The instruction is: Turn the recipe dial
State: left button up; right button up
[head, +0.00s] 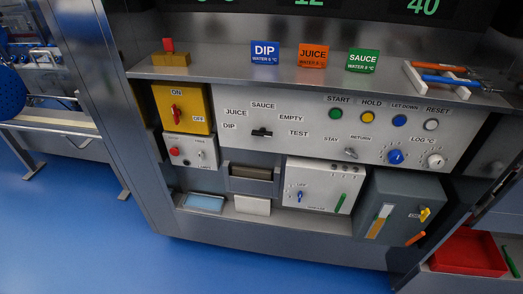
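The recipe dial (262,132) is a black bar-shaped knob on the pale control panel (310,118). Its bar lies roughly level. The words DIP, JUICE, SAUCE, EMPTY and TEST are printed around it. DIP and JUICE are on its left, SAUCE above, EMPTY and TEST on its right. I cannot tell which end of the bar is the pointer. Neither of my grippers is in view, and nothing touches the dial.
A yellow switch box (182,109) with a red handle sits left of the panel. Right of the dial are a metal STAY/RETURN switch (351,153), coloured buttons and a blue knob (396,156). DIP (265,53), JUICE (313,55) and SAUCE (361,61) signs stand on the shelf above.

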aim_at(263, 132)
jog(key=u, duration=1.9)
jog(key=i, duration=1.2)
jog(key=z, duration=2.4)
